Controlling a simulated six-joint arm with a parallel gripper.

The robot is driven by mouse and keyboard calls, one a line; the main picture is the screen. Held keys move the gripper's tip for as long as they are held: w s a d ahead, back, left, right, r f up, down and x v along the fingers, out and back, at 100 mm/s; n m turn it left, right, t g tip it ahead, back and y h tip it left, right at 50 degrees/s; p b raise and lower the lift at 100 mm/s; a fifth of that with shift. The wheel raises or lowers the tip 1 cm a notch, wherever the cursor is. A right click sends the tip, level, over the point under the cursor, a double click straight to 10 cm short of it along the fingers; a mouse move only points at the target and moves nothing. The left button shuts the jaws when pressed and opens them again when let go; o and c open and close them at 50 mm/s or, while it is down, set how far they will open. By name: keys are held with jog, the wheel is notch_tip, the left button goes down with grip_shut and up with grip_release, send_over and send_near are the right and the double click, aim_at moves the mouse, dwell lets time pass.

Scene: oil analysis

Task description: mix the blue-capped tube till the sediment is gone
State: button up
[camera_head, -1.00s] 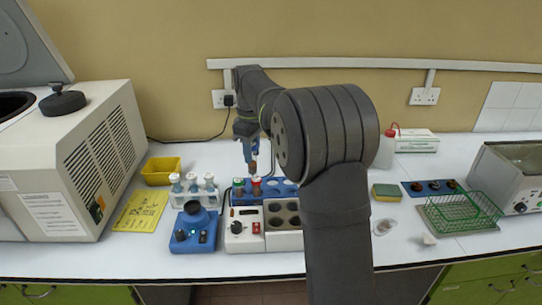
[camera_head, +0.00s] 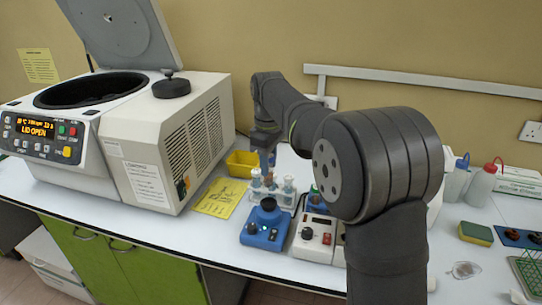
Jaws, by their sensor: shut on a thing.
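My gripper (camera_head: 265,145) is small and far off, pointing down over the white rack, as seen in the head view. It is shut on a slim tube (camera_head: 264,163), most likely the blue-capped tube. The tube hangs upright; its cap is mostly hidden by the jaws, and I cannot make out any sediment. The blue mixer (camera_head: 262,232) with a black cup on top (camera_head: 268,204) stands on the bench nearer the camera, below the gripper in the picture. I see no contact between tube and mixer.
The white rack (camera_head: 258,197) holds pale-capped tubes behind the mixer. A white block heater (camera_head: 313,240) stands right of it. A centrifuge (camera_head: 120,120) with its lid up fills the left. A yellow tray (camera_head: 241,164) and yellow sheet (camera_head: 220,198) lie between. My arm hides the bench centre-right.

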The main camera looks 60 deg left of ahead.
aim_at(269, 181)
jog(key=shift+f, duration=3)
jog(key=shift+f, duration=0.35)
dwell(0.6)
jog(key=shift+r, duration=4.55)
